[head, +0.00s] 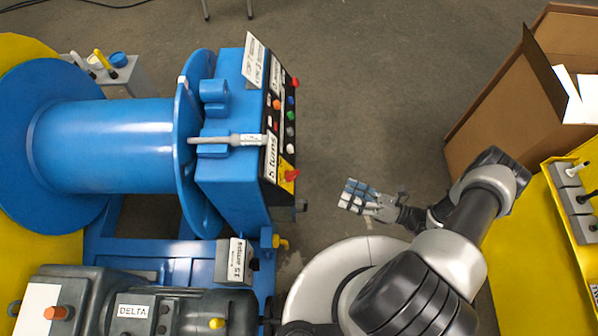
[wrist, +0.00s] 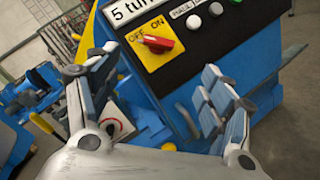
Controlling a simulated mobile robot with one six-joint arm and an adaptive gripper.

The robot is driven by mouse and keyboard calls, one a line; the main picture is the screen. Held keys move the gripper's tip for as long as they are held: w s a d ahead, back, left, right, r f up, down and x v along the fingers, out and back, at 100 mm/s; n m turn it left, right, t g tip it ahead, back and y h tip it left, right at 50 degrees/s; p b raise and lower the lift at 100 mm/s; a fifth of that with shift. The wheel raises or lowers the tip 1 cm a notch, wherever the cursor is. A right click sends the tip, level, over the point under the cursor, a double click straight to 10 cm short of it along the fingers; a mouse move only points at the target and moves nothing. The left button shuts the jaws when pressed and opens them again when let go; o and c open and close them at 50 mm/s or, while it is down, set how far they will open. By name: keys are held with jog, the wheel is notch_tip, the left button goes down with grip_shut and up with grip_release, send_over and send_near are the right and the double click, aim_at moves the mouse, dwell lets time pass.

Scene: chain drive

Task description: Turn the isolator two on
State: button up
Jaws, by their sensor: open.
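A small grey box with a white label (head: 236,261) stands below the blue cabinet in the head view; its text looks like "Isolator S2". A small light box with a dark knob and a red mark (wrist: 117,126) shows between my fingers in the wrist view; it may be the same box, and its setting is unclear. A red rotary switch (head: 291,175) sits on a yellow plate on the cabinet panel. The wrist view shows this switch (wrist: 158,44) under the words OFF and ON. My gripper (head: 357,195) is open and empty, right of the cabinet, touching nothing.
The blue cabinet (head: 228,110) carries several buttons and stands beside a big blue drum (head: 110,145). A yellow handle (head: 280,242) juts out near the grey box. A dark motor labelled DELTA (head: 180,310) is at lower left. Floor right of the cabinet is clear, up to a cardboard box (head: 500,115).

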aim_at(296, 173)
jog(key=b+x, duration=0.1)
jog(key=x, duration=1.6)
jog(key=shift+a, duration=0.15)
jog(key=shift+c, duration=0.6)
jog(key=c, duration=0.9)
